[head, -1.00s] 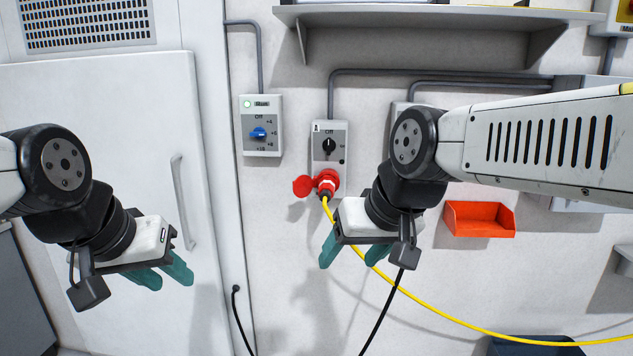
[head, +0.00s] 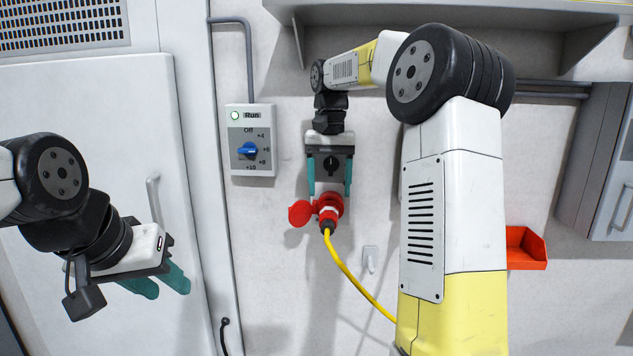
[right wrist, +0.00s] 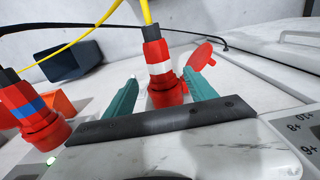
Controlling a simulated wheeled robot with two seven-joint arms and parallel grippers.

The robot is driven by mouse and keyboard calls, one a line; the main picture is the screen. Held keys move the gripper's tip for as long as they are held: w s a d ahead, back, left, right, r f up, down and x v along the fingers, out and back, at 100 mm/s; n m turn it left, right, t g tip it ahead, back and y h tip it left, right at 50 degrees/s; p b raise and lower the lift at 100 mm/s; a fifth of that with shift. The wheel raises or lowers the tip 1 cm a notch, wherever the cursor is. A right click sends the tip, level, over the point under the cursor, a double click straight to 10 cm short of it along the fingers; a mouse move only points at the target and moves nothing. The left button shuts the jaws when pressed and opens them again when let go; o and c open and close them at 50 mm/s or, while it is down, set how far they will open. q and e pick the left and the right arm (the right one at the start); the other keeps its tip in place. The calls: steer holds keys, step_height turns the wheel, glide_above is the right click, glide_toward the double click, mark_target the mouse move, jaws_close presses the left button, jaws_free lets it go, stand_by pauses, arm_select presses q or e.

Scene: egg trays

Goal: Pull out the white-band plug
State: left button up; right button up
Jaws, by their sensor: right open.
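The red plug with a white band (head: 328,214) sits in the red socket under the wall switch box with a black knob (head: 331,166). A yellow cable (head: 345,272) hangs from the plug. My right gripper (head: 329,194) is open just above the plug, its teal fingers pointing down on either side of the switch box. In the right wrist view the white-band plug (right wrist: 159,67) shows between the two fingertips, apart from both. A second red plug with a blue band (right wrist: 30,110) is at the left there; my arm hides it in the head view. My left gripper (head: 167,287) is open and empty.
A red socket lid (head: 300,213) stands out left of the plug. A box with a blue knob (head: 248,150) is further left. A shelf (head: 450,32) is above. An orange tray (head: 526,249) is at right, partly behind my right arm. A small hook (head: 369,259) is lower right.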

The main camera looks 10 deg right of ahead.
mark_target(328, 220)
step_height(328, 220, down, 8)
steer(key=shift+r, duration=0.2)
stand_by(0.3)
jaws_close()
steer(key=shift+s, duration=0.15)
steer(key=shift+s+a, duration=0.25)
steer(key=shift+s, duration=0.5)
steer(key=shift+s+a, duration=0.2)
steer(key=shift+s, duration=0.5)
steer(key=shift+s+a, duration=0.25)
steer(key=shift+s, duration=0.5)
steer(key=shift+s, duration=0.15)
steer(key=shift+s+a, duration=0.25)
steer(key=shift+s, duration=0.7)
steer(key=shift+s+a, duration=0.3)
steer(key=shift+s, duration=0.6)
steer(key=shift+s+a, duration=0.25)
steer(key=shift+s, duration=0.7)
